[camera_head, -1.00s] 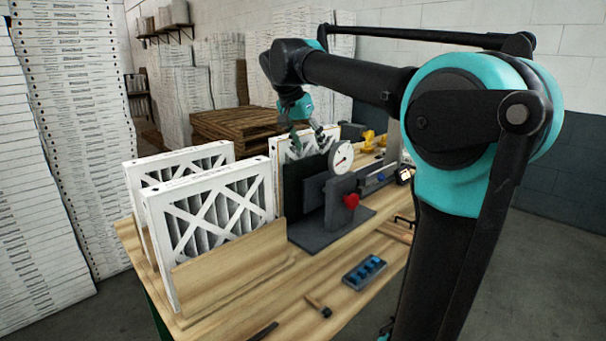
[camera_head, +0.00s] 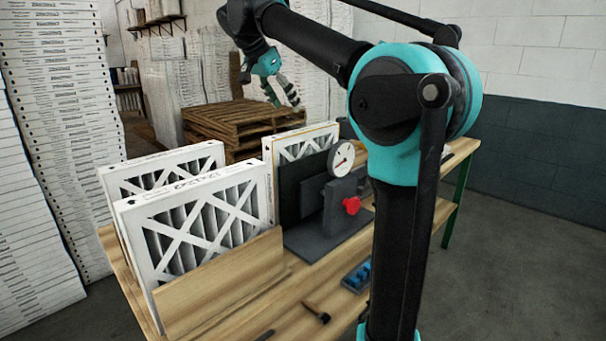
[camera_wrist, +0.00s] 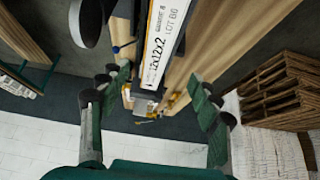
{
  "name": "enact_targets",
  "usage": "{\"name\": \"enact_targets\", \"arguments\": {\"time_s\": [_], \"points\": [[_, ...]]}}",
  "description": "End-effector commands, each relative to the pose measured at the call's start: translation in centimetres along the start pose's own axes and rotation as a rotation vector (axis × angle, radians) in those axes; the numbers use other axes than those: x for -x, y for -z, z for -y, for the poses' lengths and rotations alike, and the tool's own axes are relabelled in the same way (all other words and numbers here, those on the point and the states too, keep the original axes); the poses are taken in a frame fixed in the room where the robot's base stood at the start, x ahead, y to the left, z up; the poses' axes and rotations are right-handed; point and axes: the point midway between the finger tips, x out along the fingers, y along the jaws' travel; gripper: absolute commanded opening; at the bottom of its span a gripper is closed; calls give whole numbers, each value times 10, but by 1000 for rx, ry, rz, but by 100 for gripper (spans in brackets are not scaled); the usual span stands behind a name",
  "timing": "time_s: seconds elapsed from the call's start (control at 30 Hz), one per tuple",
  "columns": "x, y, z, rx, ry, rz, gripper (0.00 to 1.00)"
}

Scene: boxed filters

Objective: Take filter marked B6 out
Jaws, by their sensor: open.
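The filter marked B6 (camera_wrist: 166,38) shows its white top edge in the wrist view, printed "LOT B6". A white-framed filter (camera_head: 312,137) stands upright behind the dark gauge fixture (camera_head: 338,213) in the head view and appears to be the same one; its lower part is hidden by the fixture. My gripper (camera_head: 284,102) is open and empty, above and apart from that filter. In the wrist view the spread fingers of my gripper (camera_wrist: 158,84) lie on either side of the line of the filter's edge.
Two more white filters, a front one (camera_head: 200,232) and a rear one (camera_head: 163,169), stand at the left of the wooden bench (camera_head: 268,312) behind a wooden board (camera_head: 228,285). A round dial (camera_head: 341,159) rises beside the filter. Pallets (camera_head: 232,125) stand behind.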

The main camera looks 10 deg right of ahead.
Motion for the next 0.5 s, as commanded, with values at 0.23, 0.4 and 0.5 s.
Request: {"name": "enact_targets", "arguments": {"time_s": [0.23,0.4,0.5], "points": [[-50,0,0,-2,-1,1,63],[-73,0,0,0,0,1,63],[-79,0,0,0,0,1,63]]}}
